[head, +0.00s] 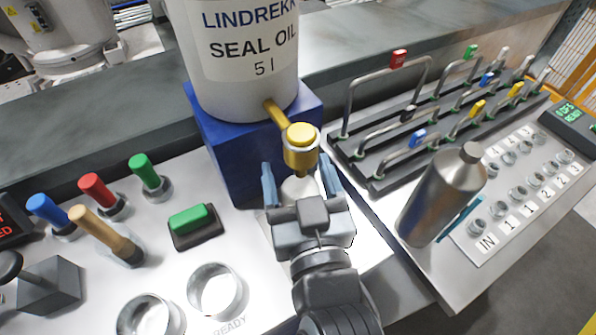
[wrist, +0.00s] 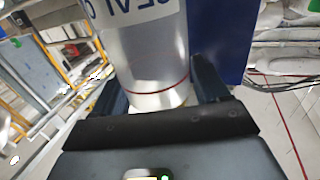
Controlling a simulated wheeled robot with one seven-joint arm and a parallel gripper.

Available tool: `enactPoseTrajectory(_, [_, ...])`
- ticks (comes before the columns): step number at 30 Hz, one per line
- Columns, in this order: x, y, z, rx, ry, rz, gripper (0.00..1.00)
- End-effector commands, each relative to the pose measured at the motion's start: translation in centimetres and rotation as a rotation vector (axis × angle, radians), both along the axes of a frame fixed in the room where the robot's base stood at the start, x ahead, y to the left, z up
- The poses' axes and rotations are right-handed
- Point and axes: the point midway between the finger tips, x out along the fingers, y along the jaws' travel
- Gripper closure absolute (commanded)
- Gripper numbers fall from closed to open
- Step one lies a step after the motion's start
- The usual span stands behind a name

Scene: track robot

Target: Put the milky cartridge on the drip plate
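The milky cartridge (head: 299,189) is a pale, whitish cylinder, mostly covered by my gripper (head: 299,186) in the head view. In the wrist view the cartridge (wrist: 153,72) stands between the two fingers and shows a thin red line around it. My gripper (wrist: 160,90) has a finger close against each side and appears shut on it. In the head view the cartridge is just below the brass tap (head: 300,150) of the white seal oil drum (head: 245,100). I cannot make out the drip plate; my gripper and arm hide the area below the tap.
The drum stands on a blue stand (head: 225,160) behind my gripper. To the left are coloured handles (head: 147,172), a green button (head: 192,219) and two open rings (head: 215,290). To the right are a metal bottle (head: 440,195) and a rack of bar handles (head: 385,150).

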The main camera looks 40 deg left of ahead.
Motion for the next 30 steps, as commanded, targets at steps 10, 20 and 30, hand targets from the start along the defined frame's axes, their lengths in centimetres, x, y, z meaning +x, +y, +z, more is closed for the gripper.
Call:
enactPoseTrajectory(10, [0.0, 0.0, 0.1, 0.000, 0.000, 0.000, 0.14])
enactPoseTrajectory(20, [-2.3, -2.6, -0.1, 0.001, 0.002, 0.000, 0.14])
enactPoseTrajectory(30, [-6.5, -7.5, 0.0, -0.001, 0.002, 0.001, 0.14])
